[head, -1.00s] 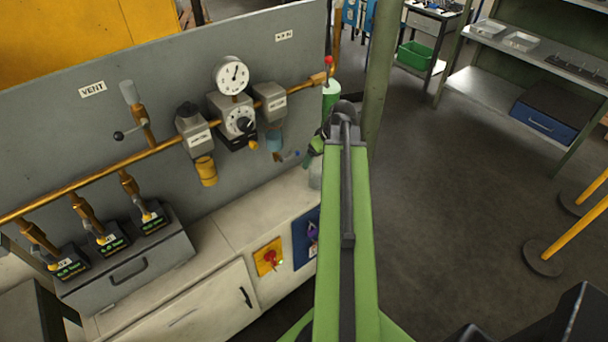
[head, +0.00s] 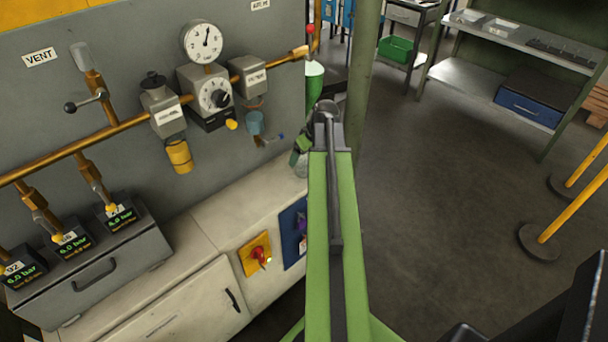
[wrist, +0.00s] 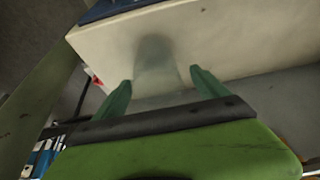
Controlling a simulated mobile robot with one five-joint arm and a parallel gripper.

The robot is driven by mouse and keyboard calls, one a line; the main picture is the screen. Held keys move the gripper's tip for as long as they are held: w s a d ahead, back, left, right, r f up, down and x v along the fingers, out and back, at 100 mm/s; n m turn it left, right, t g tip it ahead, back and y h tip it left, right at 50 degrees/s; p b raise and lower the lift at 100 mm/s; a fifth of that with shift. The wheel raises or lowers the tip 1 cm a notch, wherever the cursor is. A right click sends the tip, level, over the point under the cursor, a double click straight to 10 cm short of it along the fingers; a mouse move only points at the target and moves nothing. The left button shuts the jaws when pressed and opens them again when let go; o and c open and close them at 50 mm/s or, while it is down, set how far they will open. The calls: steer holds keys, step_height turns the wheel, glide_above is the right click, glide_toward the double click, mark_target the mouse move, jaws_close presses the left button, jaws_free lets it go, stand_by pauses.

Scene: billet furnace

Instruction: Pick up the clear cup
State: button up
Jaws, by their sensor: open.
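The clear cup (wrist: 157,66) is see-through and pale in the wrist view. It shows on a cream surface, in the gap between my two green fingers and slightly past their tips. In the head view a small part of the cup (head: 301,168) shows at the right end of the cream bench top, mostly hidden behind my arm. My gripper (wrist: 160,81) is open, with a finger on either side of the cup in the picture; I cannot tell whether either touches it. In the head view only a bit of my gripper (head: 300,148) shows beside my arm.
A grey panel (head: 60,115) with brass pipe, gauge and valves stands behind the bench (head: 200,270). A green post (head: 362,90) rises just beyond my arm. Yellow barrier posts (head: 572,205) stand at the right. Open floor (head: 440,190) lies between them.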

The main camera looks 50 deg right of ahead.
steer(key=shift+f, duration=0.1)
steer(key=b+x, duration=0.5)
steer(key=shift+s+d+f, duration=0.2)
steer(key=shift+d+f, duration=0.05)
steer(key=shift+r, duration=0.15)
steer(key=c, duration=1.4)
